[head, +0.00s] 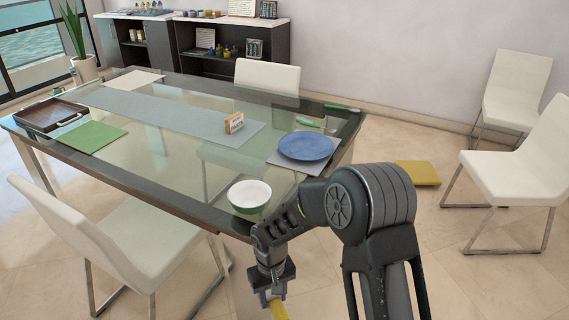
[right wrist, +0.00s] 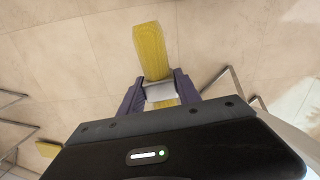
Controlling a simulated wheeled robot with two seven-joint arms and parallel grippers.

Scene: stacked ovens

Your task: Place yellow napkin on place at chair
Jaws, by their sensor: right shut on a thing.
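My right gripper (head: 270,297) hangs low in front of the table's near edge, over the floor. It is shut on a yellow strip-like thing, which appears to be the yellow napkin (head: 279,309). In the right wrist view the yellow napkin (right wrist: 150,50) sticks out beyond the fingers (right wrist: 160,92), with floor behind it. The glass table (head: 178,135) has a blue plate (head: 306,146) on a grey mat at its right end. A near chair (head: 150,240) stands at the left front. My left gripper is not in view.
A white-green bowl (head: 249,196) stands near the table's front corner. A green napkin (head: 92,136), brown tray (head: 50,114) and small block (head: 234,122) lie on the table. A flat yellow thing (head: 418,172) lies on the floor at right. White chairs (head: 522,150) stand beyond it.

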